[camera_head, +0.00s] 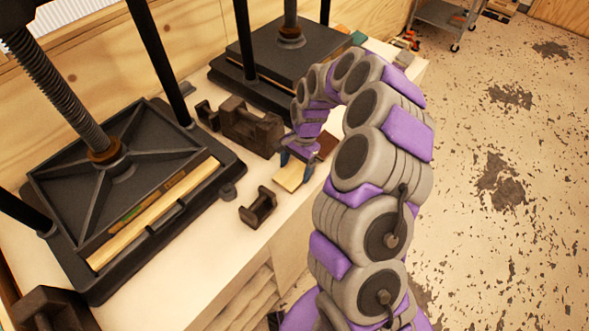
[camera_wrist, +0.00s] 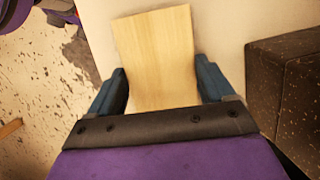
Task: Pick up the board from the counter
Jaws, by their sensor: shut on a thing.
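The board (camera_head: 290,178) is a small pale wooden piece at the front edge of the white counter (camera_head: 205,235) in the head view. In the wrist view the board (camera_wrist: 158,60) fills the space between the two blue fingers, with its far end reaching past them. My gripper (camera_head: 298,156) comes down over the board from above and is shut on it. In the wrist view my gripper (camera_wrist: 165,88) has one finger at each side of the board. I cannot tell whether the board touches the counter.
A black screw press (camera_head: 130,170) stands at the left and another press (camera_head: 280,65) at the back. Dark metal blocks (camera_head: 250,125) and a small dark bracket (camera_head: 258,207) lie near the board. A dark speckled block (camera_wrist: 290,95) is close on the right in the wrist view.

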